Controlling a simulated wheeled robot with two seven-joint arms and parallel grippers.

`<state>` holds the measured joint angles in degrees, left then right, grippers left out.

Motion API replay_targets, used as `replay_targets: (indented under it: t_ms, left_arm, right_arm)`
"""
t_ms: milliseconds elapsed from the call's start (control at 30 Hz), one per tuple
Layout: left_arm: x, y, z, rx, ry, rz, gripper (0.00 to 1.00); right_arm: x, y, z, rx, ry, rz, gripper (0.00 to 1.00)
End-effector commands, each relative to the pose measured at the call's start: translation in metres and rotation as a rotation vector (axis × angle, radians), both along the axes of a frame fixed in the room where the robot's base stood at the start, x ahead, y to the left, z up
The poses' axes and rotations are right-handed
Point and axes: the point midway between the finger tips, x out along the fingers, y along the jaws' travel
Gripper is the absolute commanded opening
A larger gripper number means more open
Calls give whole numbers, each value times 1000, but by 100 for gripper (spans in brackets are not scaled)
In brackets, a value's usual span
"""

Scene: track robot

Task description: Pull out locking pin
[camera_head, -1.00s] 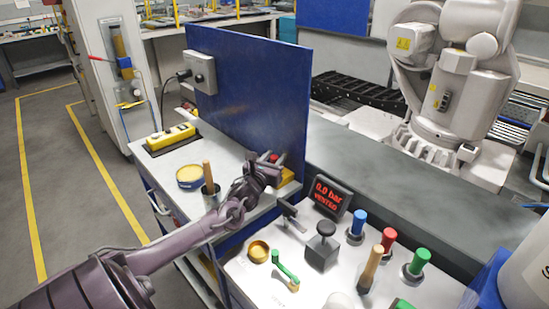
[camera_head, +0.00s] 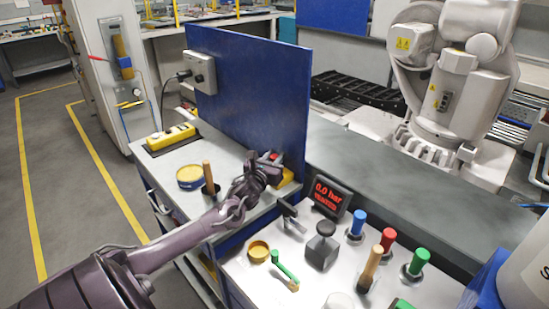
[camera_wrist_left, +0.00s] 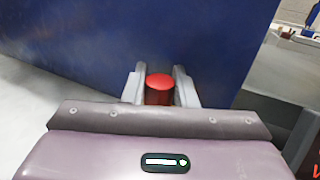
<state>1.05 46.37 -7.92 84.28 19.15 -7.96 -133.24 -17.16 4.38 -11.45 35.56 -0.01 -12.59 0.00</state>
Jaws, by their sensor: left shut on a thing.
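The locking pin shows as a red round head (camera_wrist_left: 160,88) in the left wrist view, between the two grey fingers of my left gripper (camera_wrist_left: 159,85). In the head view my left gripper (camera_head: 274,160) is at the near right end of the blue panel, shut on the red pin (camera_head: 275,155), of which only a little shows. A yellow block (camera_head: 287,178) sits just below the gripper, partly hidden by it. The pin's lower part is hidden. My right gripper is not in view.
The blue panel (camera_head: 250,90) stands close behind the gripper. A display (camera_head: 327,195) reads 0.0 bar, vented. Black, blue, red and green handles stand on the panel top at right. A wooden-handled tool (camera_head: 208,178) and yellow tin (camera_head: 190,177) stand left.

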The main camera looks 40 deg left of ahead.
Motion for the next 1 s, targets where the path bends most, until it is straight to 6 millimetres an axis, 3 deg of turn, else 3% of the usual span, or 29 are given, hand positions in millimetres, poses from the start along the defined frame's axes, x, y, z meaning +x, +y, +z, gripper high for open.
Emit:
replay_targets:
  t_ms: [1000]
  left_arm:
    - [0,0,31,0,0,1,3]
  right_arm:
    - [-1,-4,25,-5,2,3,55]
